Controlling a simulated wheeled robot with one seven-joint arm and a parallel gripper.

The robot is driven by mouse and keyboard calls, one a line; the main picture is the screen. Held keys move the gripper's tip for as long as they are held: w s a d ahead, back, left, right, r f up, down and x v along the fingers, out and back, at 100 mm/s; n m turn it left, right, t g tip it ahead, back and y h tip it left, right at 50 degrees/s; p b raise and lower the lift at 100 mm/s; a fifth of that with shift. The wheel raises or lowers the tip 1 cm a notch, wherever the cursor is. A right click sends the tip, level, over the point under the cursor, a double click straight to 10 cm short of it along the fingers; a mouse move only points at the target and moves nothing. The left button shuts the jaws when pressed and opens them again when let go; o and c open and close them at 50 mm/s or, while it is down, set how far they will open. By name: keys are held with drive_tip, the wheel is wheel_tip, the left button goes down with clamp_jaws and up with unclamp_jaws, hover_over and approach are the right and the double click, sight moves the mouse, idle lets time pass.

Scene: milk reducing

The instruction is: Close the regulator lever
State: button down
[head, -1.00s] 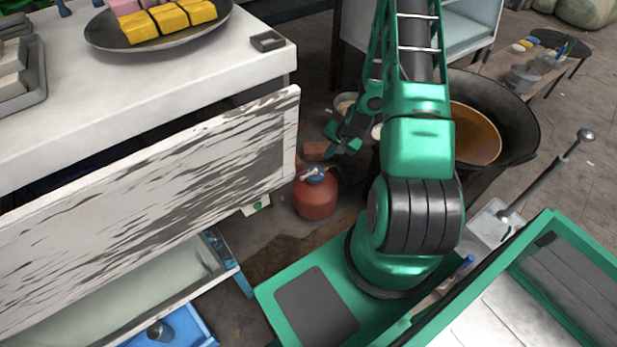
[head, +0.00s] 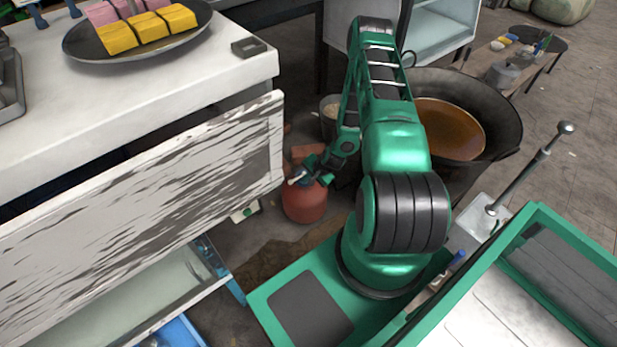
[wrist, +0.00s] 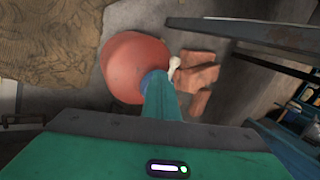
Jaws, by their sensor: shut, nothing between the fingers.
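A red gas cylinder (head: 305,205) stands on the floor beside the white counter. My gripper (head: 310,172) is over the cylinder's top and hides most of the regulator. The pale regulator lever (head: 296,177) sticks out just left of the gripper. In the wrist view the cylinder (wrist: 125,62) lies behind my gripper (wrist: 159,92), which is shut and empty. A bit of the blue regulator (wrist: 153,77) shows by the fingertips. The white lever (wrist: 174,66) shows at their right. I cannot tell whether the fingers touch it.
The counter's open, worn drawer front (head: 150,185) stands close to the left of the cylinder. Reddish bricks (wrist: 202,75) lie beside the cylinder. A large dark pot (head: 505,120) of brown liquid is to the right of my arm. Bare floor lies before the cylinder.

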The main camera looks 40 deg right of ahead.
sight(297, 178)
drive_tip(key=w+f, duration=0.4)
drive_tip(key=shift+w+a, duration=0.15)
drive_tip(key=shift+a, duration=0.3)
